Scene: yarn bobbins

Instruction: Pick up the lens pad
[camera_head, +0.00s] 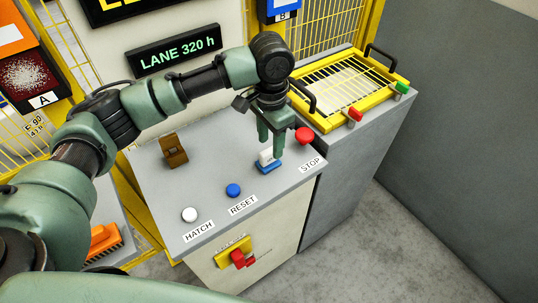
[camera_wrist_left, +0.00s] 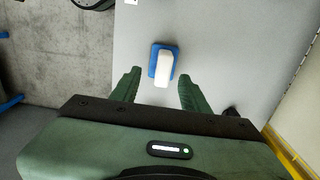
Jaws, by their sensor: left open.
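The lens pad is a small block, white on a blue base, on the grey console top (camera_head: 210,165). In the head view the lens pad (camera_head: 265,156) is beside the red STOP button. My left gripper (camera_head: 271,148) is above it, fingers pointing down, and partly overlaps it in this view. In the left wrist view the lens pad (camera_wrist_left: 163,66) appears centred between the two open fingertips (camera_wrist_left: 160,74) and slightly ahead of them. The fingers show gaps on both sides of it, and nothing is held. My right gripper is not in view.
The red STOP button (camera_head: 304,135) stands close to the right of my left gripper. A blue button (camera_head: 233,190), a white button (camera_head: 189,214) and a brown block (camera_head: 173,150) are on the console. A yellow wire-grid frame (camera_head: 318,116) sits at right.

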